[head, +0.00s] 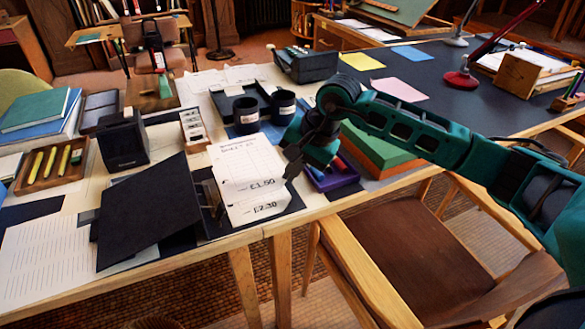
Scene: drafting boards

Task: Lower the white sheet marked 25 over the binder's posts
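A white sheet (245,165) with handwriting and ruled lines is tilted above the open black binder. Figures like £1.50 and £2.30 show low on it; I cannot read a 25. The binder's cover (145,210) leans open to the left, and its base (290,203) shows around the paper. A metal part (211,192) shows at the paper's left edge; the posts are otherwise hidden. My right gripper (292,164) is at the sheet's right edge and appears shut on it. I cannot tell if the sheet touches the posts. My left gripper is not in view.
Two dark cups (246,115) stand behind the sheet. A purple tray (333,174) and green block (375,150) lie right of my gripper. A black box (122,138) and wooden pencil tray (50,165) stand left. A chair (420,250) is at the front right.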

